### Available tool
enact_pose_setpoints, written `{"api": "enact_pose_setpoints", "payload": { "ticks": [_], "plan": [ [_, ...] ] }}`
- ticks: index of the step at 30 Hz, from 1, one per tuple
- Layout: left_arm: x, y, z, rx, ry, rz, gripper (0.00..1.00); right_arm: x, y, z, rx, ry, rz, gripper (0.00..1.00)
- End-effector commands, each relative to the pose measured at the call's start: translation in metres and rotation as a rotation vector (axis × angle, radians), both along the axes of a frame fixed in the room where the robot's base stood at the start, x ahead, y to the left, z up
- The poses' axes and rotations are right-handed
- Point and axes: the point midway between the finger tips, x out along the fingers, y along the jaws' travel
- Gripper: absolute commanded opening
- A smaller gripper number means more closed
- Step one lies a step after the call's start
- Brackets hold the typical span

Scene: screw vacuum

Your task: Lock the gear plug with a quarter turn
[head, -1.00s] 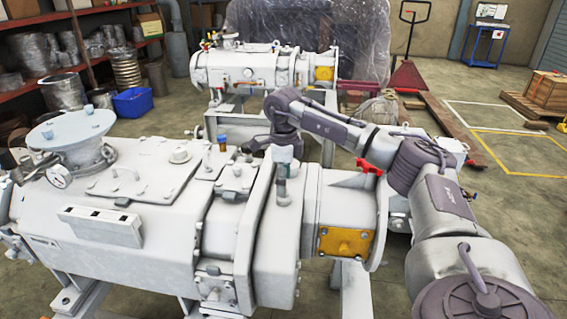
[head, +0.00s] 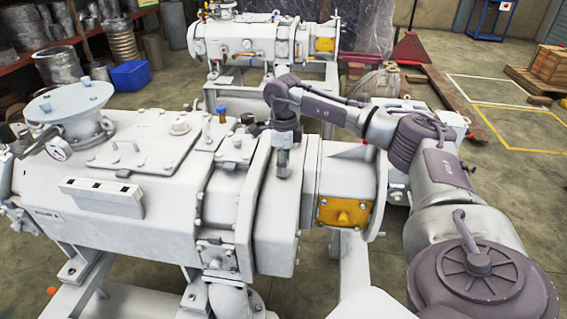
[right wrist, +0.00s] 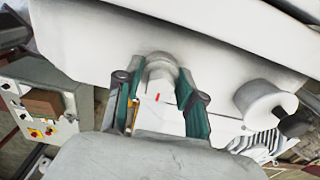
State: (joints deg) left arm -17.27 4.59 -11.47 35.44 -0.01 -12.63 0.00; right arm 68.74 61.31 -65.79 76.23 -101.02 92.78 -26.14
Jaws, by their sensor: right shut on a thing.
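The gear plug (right wrist: 162,75) is a light grey, round-headed plug on the white gear housing (right wrist: 95,45) of the vacuum pump, seen in the right wrist view. A short red mark shows on its near side. My right gripper (right wrist: 158,98) has one teal-padded finger on each side of the plug and is shut on it. In the head view the right gripper (head: 283,150) points down over the housing (head: 278,225), with its wrist above. The plug is small there and mostly hidden by the gripper. My left gripper is not in view.
A round grey fitting (right wrist: 265,100) projects from the housing beside the gripper. A control box (right wrist: 40,100) stands at the left of the wrist view. In the head view, a yellow cover plate (head: 343,212) is right of the housing, and a blue-topped fitting (head: 221,113) is left.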

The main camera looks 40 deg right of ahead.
Motion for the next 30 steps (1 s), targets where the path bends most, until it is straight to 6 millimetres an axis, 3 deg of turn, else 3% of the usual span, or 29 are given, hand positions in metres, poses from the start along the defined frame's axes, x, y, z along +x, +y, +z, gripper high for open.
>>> {"api": "enact_pose_setpoints", "payload": {
  "ticks": [2,8,30],
  "plan": [
    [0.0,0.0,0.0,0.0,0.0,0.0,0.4,0.0,0.0,0.0,0.0,-0.001,0.0,0.02],
    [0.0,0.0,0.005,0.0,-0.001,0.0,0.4,0.0,0.0,0.002,0.0,0.0,-0.049,0.03],
    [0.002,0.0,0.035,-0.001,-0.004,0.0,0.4,0.0,0.0,0.002,0.001,0.0,-0.566,0.08]
  ]
}}
